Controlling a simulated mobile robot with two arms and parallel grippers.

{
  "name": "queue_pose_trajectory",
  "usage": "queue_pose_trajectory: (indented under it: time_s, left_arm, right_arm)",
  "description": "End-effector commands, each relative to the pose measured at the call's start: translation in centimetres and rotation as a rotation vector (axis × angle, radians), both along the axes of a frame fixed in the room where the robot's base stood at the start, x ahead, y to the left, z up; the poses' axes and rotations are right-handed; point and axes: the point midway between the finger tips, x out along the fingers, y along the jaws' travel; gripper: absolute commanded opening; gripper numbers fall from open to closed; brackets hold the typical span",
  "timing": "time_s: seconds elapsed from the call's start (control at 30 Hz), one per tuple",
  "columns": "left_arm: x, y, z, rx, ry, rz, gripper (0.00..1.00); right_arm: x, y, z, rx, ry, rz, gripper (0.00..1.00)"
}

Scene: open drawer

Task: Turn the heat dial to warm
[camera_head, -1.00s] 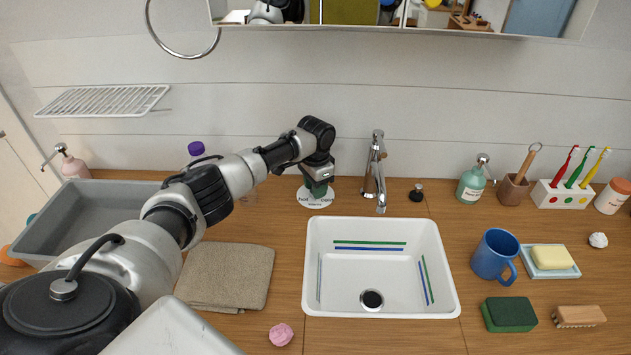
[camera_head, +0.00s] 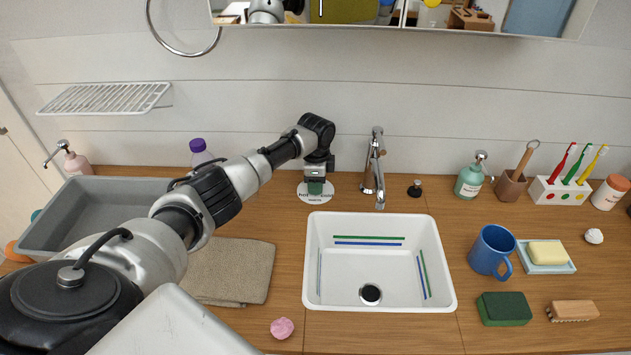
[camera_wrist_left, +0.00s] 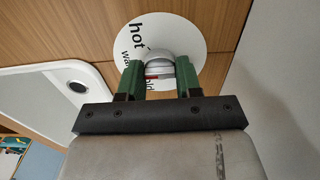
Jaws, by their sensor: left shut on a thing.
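The heat dial (camera_head: 304,194) is a white disc with dark lettering on the wooden counter, behind the sink's back left corner. In the left wrist view the dial (camera_wrist_left: 183,32) reads "hot" at upper left and "warm" below that; a third word, "cold", is partly hidden. Its grey-white knob (camera_wrist_left: 160,60) has a red mark on the lower left side. My left gripper (camera_head: 315,187) reaches down over the dial with its green fingers on both sides of the knob, shut on it; this also shows in the left wrist view (camera_wrist_left: 159,80). My right gripper is not in view.
The white sink (camera_head: 380,304) lies just in front of the dial, with the faucet (camera_head: 377,165) to the right. A grey tray (camera_head: 40,235), a purple-capped bottle (camera_head: 200,153) and a folded towel (camera_head: 235,270) are on the left. A blue mug (camera_head: 491,250) stands right.

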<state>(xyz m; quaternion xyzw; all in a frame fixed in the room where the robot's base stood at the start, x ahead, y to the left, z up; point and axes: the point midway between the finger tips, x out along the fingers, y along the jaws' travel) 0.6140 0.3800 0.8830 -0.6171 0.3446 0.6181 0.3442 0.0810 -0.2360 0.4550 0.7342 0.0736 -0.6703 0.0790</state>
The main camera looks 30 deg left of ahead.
Motion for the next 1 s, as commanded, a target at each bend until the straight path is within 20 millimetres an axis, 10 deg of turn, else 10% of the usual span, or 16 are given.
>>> queue_pose_trajectory:
  time_s: [0.37, 0.4, 0.57, 1.0]
  left_arm:
    - [0.1, 0.0, 0.1, -0.001, -0.004, -0.004, 0.11]
    - [0.1, 0.0, 0.1, -0.001, -0.004, -0.004, 0.36]
    - [0.1, 0.0, 0.1, -0.001, -0.003, -0.003, 0.60]
    - [0.1, 0.0, 1.6, -0.001, -0.004, -0.004, 0.60]
  right_arm:
    - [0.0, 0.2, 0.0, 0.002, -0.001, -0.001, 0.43]
    - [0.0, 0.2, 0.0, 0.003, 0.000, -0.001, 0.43]
    - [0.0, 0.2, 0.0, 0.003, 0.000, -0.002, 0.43]
    - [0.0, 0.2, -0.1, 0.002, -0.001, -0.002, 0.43]
